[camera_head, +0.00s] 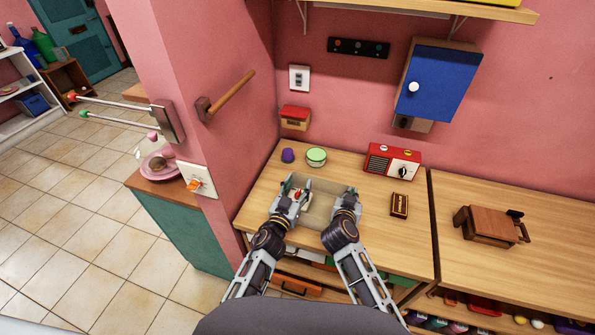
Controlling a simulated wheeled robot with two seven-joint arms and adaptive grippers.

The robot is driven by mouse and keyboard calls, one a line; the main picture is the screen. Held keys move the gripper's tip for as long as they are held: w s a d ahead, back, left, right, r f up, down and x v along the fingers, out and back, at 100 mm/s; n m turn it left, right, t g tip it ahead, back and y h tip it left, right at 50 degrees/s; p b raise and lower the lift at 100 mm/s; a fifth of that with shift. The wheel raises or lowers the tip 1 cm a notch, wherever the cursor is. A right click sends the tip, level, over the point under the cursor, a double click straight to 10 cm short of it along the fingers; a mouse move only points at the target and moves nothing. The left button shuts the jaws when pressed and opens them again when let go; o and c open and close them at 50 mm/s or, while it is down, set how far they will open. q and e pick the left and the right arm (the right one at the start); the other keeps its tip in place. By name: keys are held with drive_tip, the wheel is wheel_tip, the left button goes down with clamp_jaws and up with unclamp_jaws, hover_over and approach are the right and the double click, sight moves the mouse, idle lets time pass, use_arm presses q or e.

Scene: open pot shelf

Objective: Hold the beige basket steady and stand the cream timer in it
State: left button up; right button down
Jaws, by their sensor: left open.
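The beige basket (319,209) sits on the wooden counter in front of me, between my two grippers. A small pale thing with a red mark, which looks like the cream timer (297,197), shows at the basket's left end, partly hidden by my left gripper. My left gripper (294,187) is open over that end, with its fingers around or just above the pale thing; I cannot tell whether it rests on the basket floor. My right gripper (349,197) is at the basket's right wall; its fingertips are too small to judge their gap.
Behind the basket stand a purple cup (287,155), a green and white bowl (316,157) and a red radio (392,163). A blue cabinet (433,82) hangs on the wall. The counter between basket and box is clear.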

use_arm(q)
wheel_tip(320, 180, up, 10)
drive_tip(key=shift+f, duration=0.25)
idle(0.7)
use_arm(e)
drive_tip(key=c, duration=2.1)
unclamp_jaws()
drive_tip(key=o, duration=0.5)
drive_tip(key=shift+o, duration=0.2)
drive_tip(key=shift+s, duration=0.15)
drive_tip(key=shift+v, duration=5.9)
use_arm(q)
drive_tip(key=shift+s, duration=0.15)
use_arm(e)
drive_tip(key=shift+a+r, duration=0.1)
